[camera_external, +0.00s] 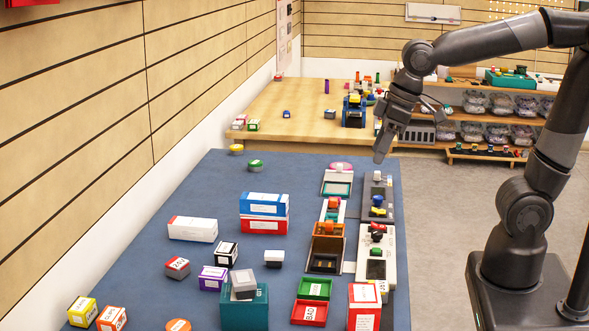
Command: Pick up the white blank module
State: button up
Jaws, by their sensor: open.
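I cannot tell for sure which thing is the white blank module. A small plain white block (273,256) with a dark lower part sits alone on the blue mat, left of the module row. A tiny white piece (377,175) also shows at the far end of the grey tray (374,188). My gripper (381,156) hangs from the arm above the far right of the blue mat, near that tray's far end. It points down and is open, with nothing seen in it; its finger gap is hard to make out.
A wooden table (270,110) stands behind. The mat's far left is mostly clear.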

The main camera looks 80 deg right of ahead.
jog(key=w+f+g, duration=0.1)
jog(key=w+f, duration=0.3)
jog(key=w, duration=0.3)
jog(key=w+f+g, duration=0.1)
jog(key=w+f, duration=0.2)
jog(key=w, duration=0.4)
jog(key=g, duration=0.2)
send_near(274, 254)
jog(key=shift+n, duration=0.4)
notch_tip(274, 254, down, 10)
jog(key=shift+f, duration=0.15)
jog(key=shift+c, duration=0.3)
jog(key=c, duration=1)
